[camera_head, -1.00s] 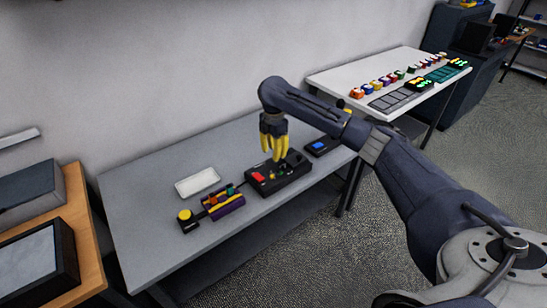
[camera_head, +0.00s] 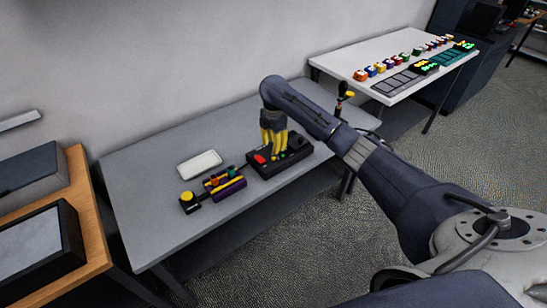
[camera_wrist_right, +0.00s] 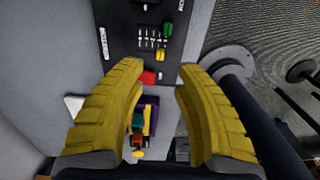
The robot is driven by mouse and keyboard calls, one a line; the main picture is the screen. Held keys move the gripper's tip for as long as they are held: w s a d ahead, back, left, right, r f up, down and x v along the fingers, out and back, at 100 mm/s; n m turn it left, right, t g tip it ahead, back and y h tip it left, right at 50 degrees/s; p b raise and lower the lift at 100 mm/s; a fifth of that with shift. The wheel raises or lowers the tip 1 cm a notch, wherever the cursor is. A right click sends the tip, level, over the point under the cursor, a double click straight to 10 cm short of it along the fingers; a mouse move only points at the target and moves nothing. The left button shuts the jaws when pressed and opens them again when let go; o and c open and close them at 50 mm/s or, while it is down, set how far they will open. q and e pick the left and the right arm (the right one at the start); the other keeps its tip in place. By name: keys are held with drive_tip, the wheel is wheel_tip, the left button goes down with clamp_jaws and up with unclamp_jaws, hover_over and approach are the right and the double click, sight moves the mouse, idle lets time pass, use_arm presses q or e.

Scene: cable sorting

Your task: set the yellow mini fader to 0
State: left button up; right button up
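The black control panel (camera_head: 265,171) lies on the grey table, partly hidden by my right gripper (camera_head: 273,146). In the right wrist view, the panel (camera_wrist_right: 120,30) has a row of small fader slots (camera_wrist_right: 150,40) with a green cap (camera_wrist_right: 167,28) and an orange-yellow cap (camera_wrist_right: 160,56) beside them. I cannot tell which cap is the yellow mini fader's or read its setting. My right gripper (camera_wrist_right: 160,70) points down at the panel, its yellow fingers apart with nothing held between them. My left gripper is not in view.
A red button (camera_wrist_right: 148,77) sits on the panel. Left of it on the table are a purple and yellow block (camera_head: 224,187), a yellow button box (camera_head: 190,202) and a white tray (camera_head: 199,164). A white table (camera_head: 345,63) with coloured blocks stands behind on the right.

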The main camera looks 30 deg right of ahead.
sight(274, 157)
drive_tip(key=shift+f, duration=3.4)
clamp_jaws()
